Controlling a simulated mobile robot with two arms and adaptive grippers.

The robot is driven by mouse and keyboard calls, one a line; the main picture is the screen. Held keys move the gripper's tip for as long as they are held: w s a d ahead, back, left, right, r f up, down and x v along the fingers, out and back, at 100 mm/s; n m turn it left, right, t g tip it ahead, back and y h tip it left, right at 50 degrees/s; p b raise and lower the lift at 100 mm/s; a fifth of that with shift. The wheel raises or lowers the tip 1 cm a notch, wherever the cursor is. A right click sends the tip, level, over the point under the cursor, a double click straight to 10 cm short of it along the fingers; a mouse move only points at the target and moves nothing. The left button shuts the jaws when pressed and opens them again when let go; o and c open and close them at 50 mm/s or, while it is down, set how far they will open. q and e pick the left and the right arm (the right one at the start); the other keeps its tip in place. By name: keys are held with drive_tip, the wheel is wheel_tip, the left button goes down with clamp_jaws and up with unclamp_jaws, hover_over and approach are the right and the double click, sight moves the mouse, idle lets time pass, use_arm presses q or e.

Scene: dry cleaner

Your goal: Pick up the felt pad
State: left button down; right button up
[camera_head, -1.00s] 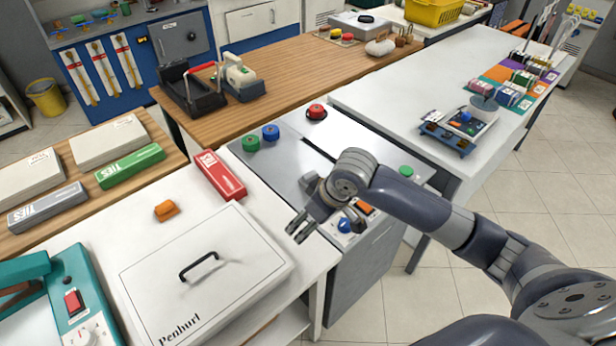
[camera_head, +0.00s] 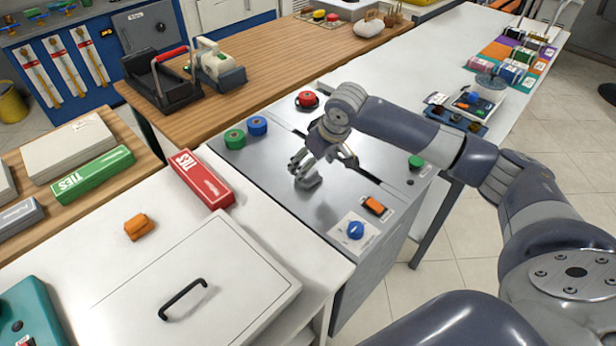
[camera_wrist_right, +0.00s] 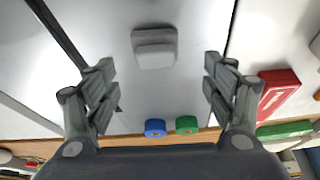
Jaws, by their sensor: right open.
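The felt pad looks to be the small grey block (camera_head: 308,182) lying on the grey metal top of the cabinet. In the right wrist view it is a grey block with a stepped top (camera_wrist_right: 155,48), centred left to right between the fingers and beyond their tips. My right gripper (camera_head: 322,162) is above the metal top, just over the block in the head view. Its fingers (camera_wrist_right: 160,85) are wide apart with nothing between them. A gap to the block seems to remain, but its height is hard to tell. My left gripper is not in view.
Green (camera_head: 234,139), blue (camera_head: 257,126) and red (camera_head: 307,99) round pieces stand on the metal top's far side. A blue knob (camera_head: 355,230) and orange switch (camera_head: 375,206) are at its front. A red TIES box (camera_head: 202,179) and lidded white box (camera_head: 190,285) lie left.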

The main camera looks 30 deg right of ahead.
sight(309, 177)
drive_tip(key=shift+w+f, duration=0.2)
drive_tip(key=shift+f, duration=0.15)
drive_tip(key=x, duration=0.5)
drive_tip(key=shift+d+p, duration=0.25)
drive_tip(key=shift+p, duration=0.1)
drive_tip(key=shift+f, duration=0.15)
drive_tip(key=shift+s, duration=0.1)
drive_tip(key=c, duration=0.8)
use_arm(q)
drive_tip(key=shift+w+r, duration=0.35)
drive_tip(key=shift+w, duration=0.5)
use_arm(e)
drive_tip(key=c, duration=0.3)
